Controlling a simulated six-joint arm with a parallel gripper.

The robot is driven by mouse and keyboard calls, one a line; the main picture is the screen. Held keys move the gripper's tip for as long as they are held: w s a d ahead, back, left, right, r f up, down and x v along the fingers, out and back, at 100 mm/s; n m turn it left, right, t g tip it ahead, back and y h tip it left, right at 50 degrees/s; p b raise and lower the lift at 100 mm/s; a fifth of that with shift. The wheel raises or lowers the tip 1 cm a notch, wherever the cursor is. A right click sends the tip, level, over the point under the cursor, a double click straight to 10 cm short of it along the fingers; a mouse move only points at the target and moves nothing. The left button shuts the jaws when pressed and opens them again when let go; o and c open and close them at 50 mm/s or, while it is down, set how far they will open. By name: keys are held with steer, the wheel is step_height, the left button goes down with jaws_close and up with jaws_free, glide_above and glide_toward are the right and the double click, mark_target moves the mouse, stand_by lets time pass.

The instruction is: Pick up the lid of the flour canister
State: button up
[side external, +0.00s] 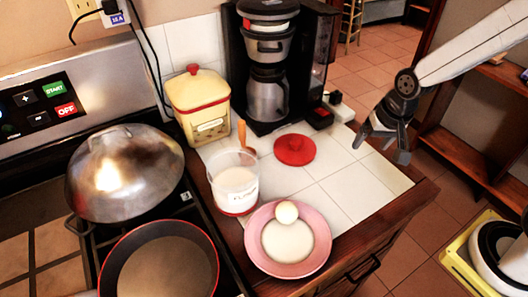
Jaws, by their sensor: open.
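A round red lid (295,150) with a knob lies flat on the white tiled counter (352,190). A clear canister (235,183) with a red base and white contents stands open to its lower left; its label is too small to read. A cream square canister (203,112) with a red-rimmed lid stands at the back left, closed. I cannot tell for certain which of the two is the flour canister. My gripper (381,150) is open and empty, fingers pointing down, to the right of the red lid and apart from it, near the counter's right edge.
A coffee maker (272,65) stands behind the red lid. A pink plate (262,255) with a white round object (287,212) is at the front. A wooden handle (241,135) shows behind the clear canister. The stove holds a domed pot (122,175) and a pan (165,268). Tiles right of the lid are clear.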

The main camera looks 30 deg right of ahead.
steer(key=w+a+f+m, duration=0.1)
steer(key=w+a+m, duration=0.1)
steer(key=w+m, duration=0.7)
steer(key=m+y, duration=0.2)
steer(key=m, duration=1.1)
glide_toward(296, 141)
steer(key=f, duration=0.1)
steer(key=shift+a+f, duration=0.2)
steer(key=shift+x, duration=1.3)
steer(key=shift+f, duration=0.15)
steer(key=shift+x, duration=2.45)
steer(key=shift+w, duration=0.2)
steer(key=shift+c, duration=0.2)
jaws_close()
